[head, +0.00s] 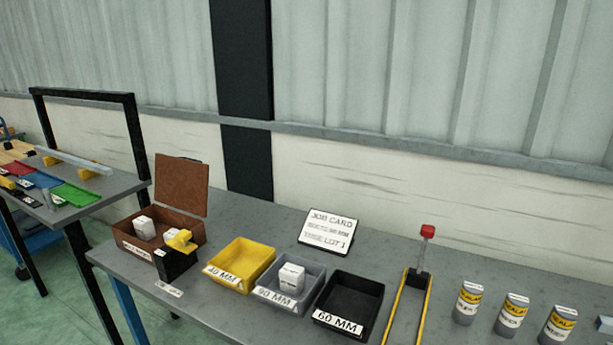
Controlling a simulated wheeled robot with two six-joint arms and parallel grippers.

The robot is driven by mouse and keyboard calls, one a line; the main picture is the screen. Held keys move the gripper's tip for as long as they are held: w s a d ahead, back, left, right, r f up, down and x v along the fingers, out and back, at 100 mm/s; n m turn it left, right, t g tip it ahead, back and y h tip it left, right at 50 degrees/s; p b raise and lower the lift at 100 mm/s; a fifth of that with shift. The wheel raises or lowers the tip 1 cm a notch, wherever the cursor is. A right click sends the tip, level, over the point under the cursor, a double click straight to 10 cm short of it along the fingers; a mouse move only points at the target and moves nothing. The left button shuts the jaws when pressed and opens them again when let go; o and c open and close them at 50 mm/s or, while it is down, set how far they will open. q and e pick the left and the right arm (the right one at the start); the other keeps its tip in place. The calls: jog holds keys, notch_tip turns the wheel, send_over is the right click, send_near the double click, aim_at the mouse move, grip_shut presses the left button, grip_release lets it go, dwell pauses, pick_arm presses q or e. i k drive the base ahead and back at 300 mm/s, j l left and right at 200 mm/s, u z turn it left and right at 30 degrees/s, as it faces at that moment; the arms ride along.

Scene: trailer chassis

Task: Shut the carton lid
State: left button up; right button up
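The brown carton (188,222) stands at the left end of the grey workbench in the head view. Its lid (182,186) is open and stands up nearly vertical at the carton's back edge. A white block (145,228) sits inside the carton, and a second white block (171,235) shows beside it, partly covered by a black and yellow object (177,258) at the carton's front right corner. Neither of my grippers is in view.
A job card (328,231) stands behind. A red-topped post (424,250) and several cans (511,316) are further right. The bench behind the bins is mostly clear.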

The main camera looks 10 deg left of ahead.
aim_at(182, 183)
jog(key=j+z, duration=0.25)
jog(key=z, duration=0.3)
jog(key=k+j+z, duration=0.1)
jog(key=j, duration=0.3)
jog(key=k+j+z, duration=0.1)
jog(key=j, duration=0.25)
jog(key=k+j+z, duration=0.1)
jog(key=j, duration=0.3)
jog(key=k+j+z, duration=0.1)
jog(key=j, duration=0.25)
jog(key=k+j+z, duration=0.1)
jog(key=j, duration=0.25)
jog(key=k+j, duration=0.2)
jog(key=j, duration=0.15)
jog(key=z, duration=0.05)
